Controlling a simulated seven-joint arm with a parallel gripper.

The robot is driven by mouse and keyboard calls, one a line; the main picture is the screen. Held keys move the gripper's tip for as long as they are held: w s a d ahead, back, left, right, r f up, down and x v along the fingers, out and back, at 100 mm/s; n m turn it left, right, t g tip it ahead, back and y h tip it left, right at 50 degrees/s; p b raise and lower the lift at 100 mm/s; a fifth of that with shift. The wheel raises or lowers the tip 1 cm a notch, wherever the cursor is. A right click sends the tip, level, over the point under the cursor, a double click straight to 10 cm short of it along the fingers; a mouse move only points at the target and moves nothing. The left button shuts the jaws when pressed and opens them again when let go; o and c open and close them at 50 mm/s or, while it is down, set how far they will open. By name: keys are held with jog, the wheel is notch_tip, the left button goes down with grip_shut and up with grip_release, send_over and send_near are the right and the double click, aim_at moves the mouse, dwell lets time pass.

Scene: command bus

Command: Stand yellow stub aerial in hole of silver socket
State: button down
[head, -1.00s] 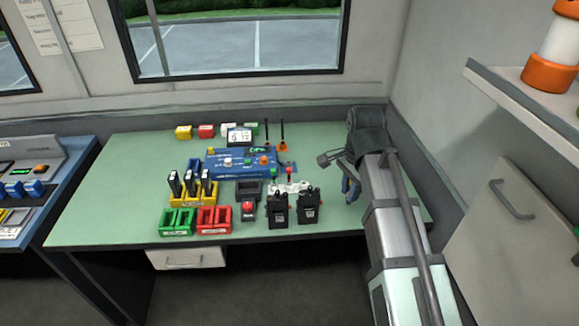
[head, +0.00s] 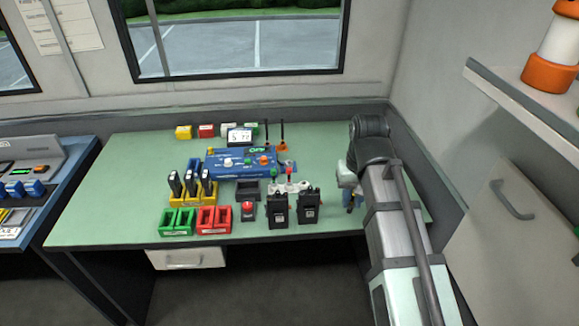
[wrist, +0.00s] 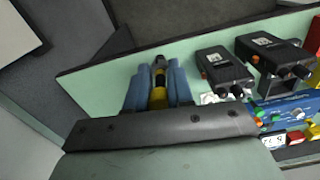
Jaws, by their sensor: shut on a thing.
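My gripper (wrist: 158,88) shows in the wrist view with its two blue fingers shut on the yellow stub aerial (wrist: 158,97). The aerial's dark end shows between the fingertips. In the head view my gripper (head: 350,199) is at the right of the green table, partly hidden by my arm, and the aerial cannot be made out there. A small silver-grey part (head: 289,166) at the right end of the blue radio unit (head: 215,168) may be the silver socket. It is well left of my gripper, and its hole is too small to see.
A white rack (head: 295,187) with a red aerial stands left of my gripper. Two black handheld radios (head: 278,208) stand before it. Tall aerials (head: 282,137) stand at the back.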

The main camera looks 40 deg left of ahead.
dwell(0.4)
jog(key=shift+w+a+f, duration=1.4)
jog(key=shift+w+a, duration=0.85)
jog(key=shift+a, duration=3.1)
jog(key=shift+w+a+f, duration=1.4)
jog(key=shift+w+a, duration=0.8)
jog(key=shift+a, duration=3.2)
jog(key=shift+w+a+f, duration=1.4)
jog(key=shift+w+a, duration=0.85)
jog(key=shift+a, duration=3.1)
jog(key=shift+f, duration=1.1)
jog(key=c, duration=0.6)
grip_release()
jog(key=shift+r, duration=0.15)
notch_tip(320, 180, up, 7)
